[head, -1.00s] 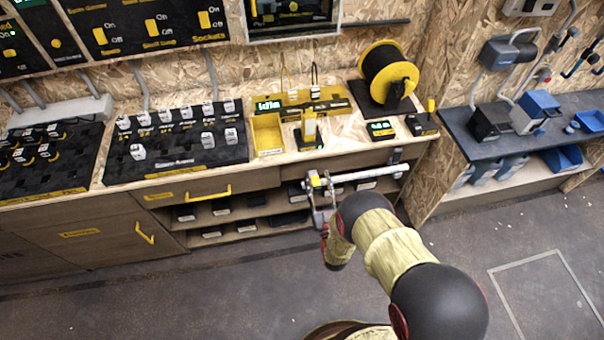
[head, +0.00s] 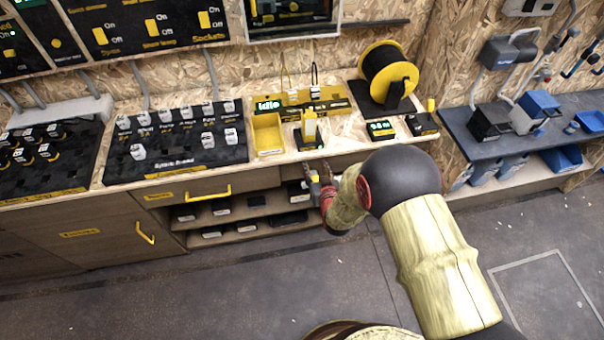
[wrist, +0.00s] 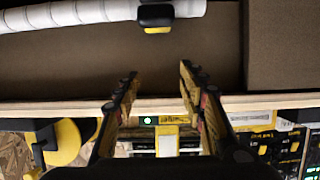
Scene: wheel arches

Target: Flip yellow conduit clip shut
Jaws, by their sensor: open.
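In the wrist view a white conduit (wrist: 70,15) runs across the top, with a black clip piece with a yellow edge (wrist: 156,17) around or against it. I take this for the yellow conduit clip; whether its flap is open or shut is not clear. My gripper (wrist: 159,75) is open and empty, its two fingers apart and pointing toward the clip, with a gap between. In the head view my gripper (head: 314,180) is in front of the cabinet just below the bench edge, and my arm hides the conduit and clip.
The bench top (head: 345,140) behind holds a yellow bin (head: 267,133), a black stand with a yellow-white piece (head: 309,130), and a cable reel (head: 388,72). Open shelves (head: 255,210) lie below. The floor in front is clear.

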